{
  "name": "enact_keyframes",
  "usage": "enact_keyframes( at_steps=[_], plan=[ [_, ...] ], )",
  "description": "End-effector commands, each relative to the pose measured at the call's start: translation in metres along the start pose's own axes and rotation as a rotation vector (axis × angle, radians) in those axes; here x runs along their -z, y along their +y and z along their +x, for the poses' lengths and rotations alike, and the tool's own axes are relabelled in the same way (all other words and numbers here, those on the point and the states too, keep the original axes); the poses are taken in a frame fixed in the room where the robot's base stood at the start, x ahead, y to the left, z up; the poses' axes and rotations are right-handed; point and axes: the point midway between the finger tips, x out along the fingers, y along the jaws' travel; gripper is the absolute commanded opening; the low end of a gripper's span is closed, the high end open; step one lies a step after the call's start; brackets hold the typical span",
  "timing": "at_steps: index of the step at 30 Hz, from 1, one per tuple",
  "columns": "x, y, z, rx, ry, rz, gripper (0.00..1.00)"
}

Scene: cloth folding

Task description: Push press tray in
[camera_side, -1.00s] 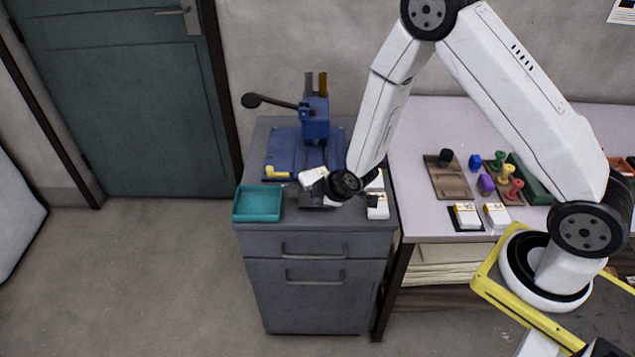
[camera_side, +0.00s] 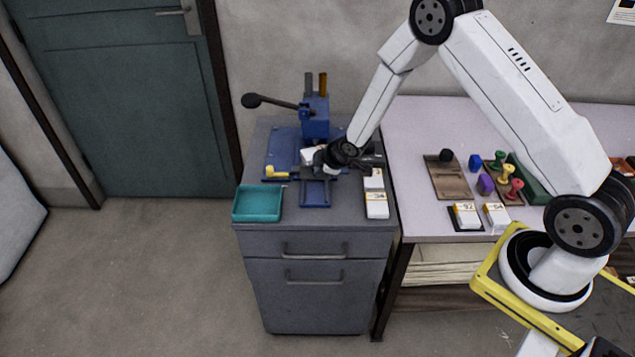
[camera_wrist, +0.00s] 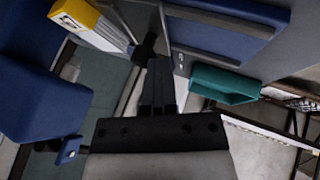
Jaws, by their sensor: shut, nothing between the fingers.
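The blue press (camera_side: 315,122) stands on the grey cabinet, with its black-knobbed lever out to the left. Its blue rails (camera_side: 315,192) lie bare at the front. The press tray (camera_wrist: 138,18) shows as a grey plate in the wrist view; in the side view it is mostly hidden by my gripper. A white block (camera_side: 308,155) sits at the tray, close to the press; its yellow-marked end shows in the wrist view (camera_wrist: 75,15). My gripper (camera_side: 322,160) is shut and empty, low at the front of the tray. Its fingertips (camera_wrist: 158,65) seem close to a dark part at the tray's edge; contact is unclear.
A teal open tray (camera_side: 257,204) sits at the cabinet's front left corner. White blocks (camera_side: 376,206) stand right of the rails, near my wrist. A yellow piece (camera_side: 275,173) lies left of the rails. Stamps (camera_side: 511,189) and more blocks (camera_side: 466,214) are on the side table.

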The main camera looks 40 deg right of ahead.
Motion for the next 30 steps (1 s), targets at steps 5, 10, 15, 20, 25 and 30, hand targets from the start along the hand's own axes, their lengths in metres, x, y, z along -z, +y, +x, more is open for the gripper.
enact_keyframes(
  at_steps=[5,10,15,20,25,30],
  plan=[
    [-0.002,0.005,0.002,-0.006,-0.002,0.008,0.0],
    [-0.003,0.006,0.002,-0.008,-0.002,0.01,0.0],
    [-0.003,0.005,0.001,-0.008,-0.002,0.012,0.0],
    [-0.002,0.0,-0.002,-0.007,-0.001,0.011,0.0],
    [-0.001,-0.014,-0.009,-0.003,-0.002,0.006,0.0],
    [0.001,-0.035,-0.02,0.001,-0.001,-0.001,0.0]
  ],
)
